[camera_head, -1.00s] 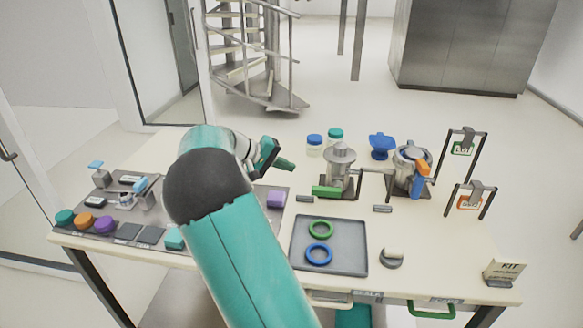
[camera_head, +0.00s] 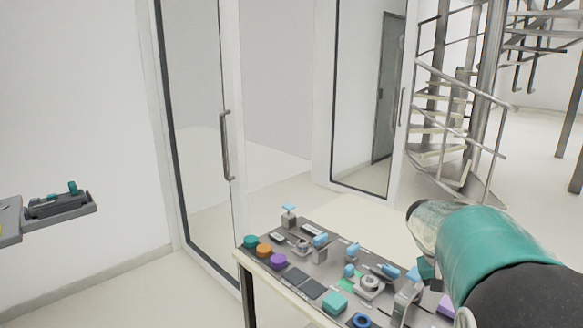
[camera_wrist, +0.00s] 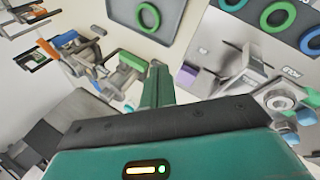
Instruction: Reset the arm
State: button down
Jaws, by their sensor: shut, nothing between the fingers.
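My teal arm (camera_head: 500,250) fills the lower right of the head view, folded, with its dark joint at the edge. My gripper (camera_wrist: 157,76) shows in the wrist view as teal fingers pressed together, with nothing between them. They point over the table, apparently clear of the objects. In the head view most of the gripper is hidden behind the arm.
The table's grey panel (camera_head: 323,277) carries teal, orange and purple knobs and several blue-topped fittings. In the wrist view a green ring (camera_wrist: 148,17) lies on a grey tray. A wall shelf (camera_head: 60,214) stands left; glass doors and a spiral staircase (camera_head: 462,125) are behind.

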jog(key=s+a+r+n+t+y, duration=0.1)
jog(key=s+a+n+t+y, duration=0.1)
jog(key=s+a, duration=0.7)
jog(key=s+a+r+n+t+y, duration=0.1)
jog(key=s+a+t+y, duration=0.3)
jog(key=s+a, duration=0.5)
jog(key=a+r, duration=0.1)
jog(key=a, duration=0.3)
jog(key=shift+s+a+n+t, duration=0.3)
jog(key=shift+s+a+n, duration=0.05)
jog(key=shift+s+n, duration=0.05)
